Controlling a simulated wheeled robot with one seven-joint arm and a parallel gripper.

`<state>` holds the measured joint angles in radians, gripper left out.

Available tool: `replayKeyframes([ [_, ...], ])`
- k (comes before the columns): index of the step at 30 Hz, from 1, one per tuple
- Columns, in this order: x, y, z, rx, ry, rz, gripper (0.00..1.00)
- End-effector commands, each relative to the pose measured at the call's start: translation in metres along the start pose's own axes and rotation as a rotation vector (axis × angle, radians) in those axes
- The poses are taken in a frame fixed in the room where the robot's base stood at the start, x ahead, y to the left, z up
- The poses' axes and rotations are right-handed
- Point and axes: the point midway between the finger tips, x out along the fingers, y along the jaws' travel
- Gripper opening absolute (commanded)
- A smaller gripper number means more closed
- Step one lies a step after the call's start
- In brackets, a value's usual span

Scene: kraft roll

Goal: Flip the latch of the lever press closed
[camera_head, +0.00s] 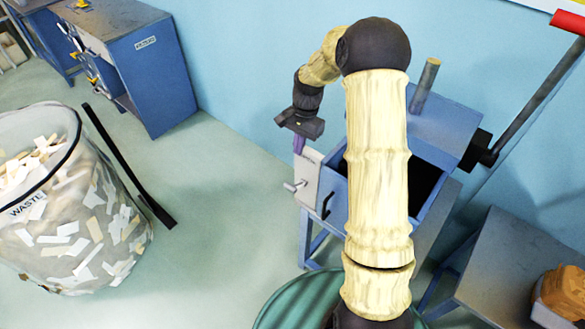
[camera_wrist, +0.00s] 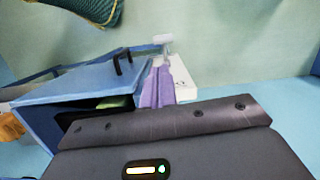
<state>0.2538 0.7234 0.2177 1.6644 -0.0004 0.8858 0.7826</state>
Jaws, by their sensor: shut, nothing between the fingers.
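The lever press (camera_head: 440,130) is a blue box on legs with a dark opening, a white front plate (camera_head: 307,176) and a long grey lever (camera_head: 535,98) with a red grip, raised to the right. A small silver T-shaped latch (camera_head: 294,186) sticks out from the white plate; it also shows in the wrist view (camera_wrist: 163,39). My gripper (camera_head: 299,149) points down at the white plate's top edge, above the latch. Its purple fingers (camera_wrist: 158,88) are together and empty, beside the plate. Whether they touch it, I cannot tell. My arm hides part of the press.
A clear waste bag (camera_head: 75,215) full of paper scraps stands at the left, with a black bar (camera_head: 128,165) beside it. Blue cabinets (camera_head: 150,80) stand at the back left. A grey table (camera_head: 515,260) with a brown object (camera_head: 565,290) is at the right. Floor left of the press is clear.

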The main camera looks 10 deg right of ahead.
Motion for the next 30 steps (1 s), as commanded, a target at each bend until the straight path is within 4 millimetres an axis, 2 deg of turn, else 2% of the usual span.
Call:
replayKeyframes([
  [4,-0.002,-0.006,-0.011,0.075,-0.034,0.002,0.0],
  [17,0.003,-0.006,-0.012,0.081,-0.036,0.003,0.0],
  [23,0.024,-0.006,-0.01,0.08,-0.039,0.004,0.0],
  [30,0.064,-0.006,-0.009,0.08,-0.038,0.004,0.0],
])
